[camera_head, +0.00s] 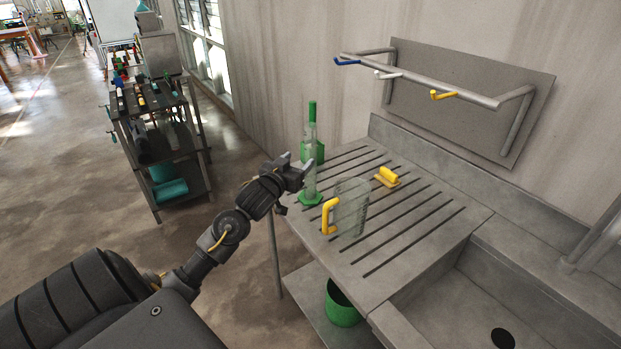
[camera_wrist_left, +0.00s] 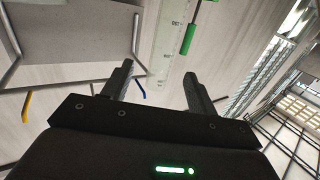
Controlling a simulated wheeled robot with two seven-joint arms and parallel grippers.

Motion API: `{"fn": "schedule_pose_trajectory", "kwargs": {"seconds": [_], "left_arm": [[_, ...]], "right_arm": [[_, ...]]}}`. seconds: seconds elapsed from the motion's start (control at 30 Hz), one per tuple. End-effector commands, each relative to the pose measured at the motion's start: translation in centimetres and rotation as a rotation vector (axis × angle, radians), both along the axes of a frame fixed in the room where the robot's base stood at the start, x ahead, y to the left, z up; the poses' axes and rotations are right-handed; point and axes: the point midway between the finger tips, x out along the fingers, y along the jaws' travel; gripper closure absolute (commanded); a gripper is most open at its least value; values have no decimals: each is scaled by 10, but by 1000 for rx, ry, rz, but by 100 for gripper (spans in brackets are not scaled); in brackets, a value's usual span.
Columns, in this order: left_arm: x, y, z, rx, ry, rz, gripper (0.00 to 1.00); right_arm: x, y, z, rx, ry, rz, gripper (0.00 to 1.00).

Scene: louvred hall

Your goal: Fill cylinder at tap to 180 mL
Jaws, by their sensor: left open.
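A clear measuring cylinder with a green foot (camera_head: 311,198) stands upright on the grooved draining board (camera_head: 400,247), near its left edge. Its tube with scale marks shows in the left wrist view (camera_wrist_left: 170,42), beyond the fingers. My left gripper (camera_head: 301,165) is beside the tube in the head view, with its jaws apart; whether it touches cannot be told. In the left wrist view the open fingers (camera_wrist_left: 159,70) have nothing clearly gripped between them. A thick grey pipe (camera_head: 592,243) rises at the right by the sink; its outlet is out of view. My right gripper is out of view.
A clear jug with a yellow handle (camera_head: 328,216) and a yellow brush (camera_head: 387,177) sit on the board. A green-handled brush in a green holder (camera_head: 318,151) stands behind the cylinder. The sink (camera_head: 470,310) is front right. A hook rail (camera_head: 420,80) is above.

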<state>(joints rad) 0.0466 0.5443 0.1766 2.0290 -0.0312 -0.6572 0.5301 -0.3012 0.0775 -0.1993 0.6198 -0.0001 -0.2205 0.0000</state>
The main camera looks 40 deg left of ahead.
Motion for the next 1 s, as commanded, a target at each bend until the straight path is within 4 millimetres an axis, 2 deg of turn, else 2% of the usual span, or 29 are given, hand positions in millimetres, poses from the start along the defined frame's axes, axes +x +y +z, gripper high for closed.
{"fn": "schedule_pose_trajectory", "kwargs": {"seconds": [0.03, 0.13, 0.27, 0.6, 0.83, 1.0], "left_arm": [[4, 6, 9, -1, -27, 1, 41], [6, 10, 18, -2, -52, 1, 41], [11, 11, 20, -3, -53, 0, 41], [57, 21, 19, -4, -50, 1, 41], [63, 22, 19, -3, -50, 0, 41], [83, 26, 24, -3, -49, 1, 41]], "right_arm": [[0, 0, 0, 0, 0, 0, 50], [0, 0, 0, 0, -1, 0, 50], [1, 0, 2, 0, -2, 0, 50], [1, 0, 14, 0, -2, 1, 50], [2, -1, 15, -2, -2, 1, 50], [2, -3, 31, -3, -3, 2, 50]]}}
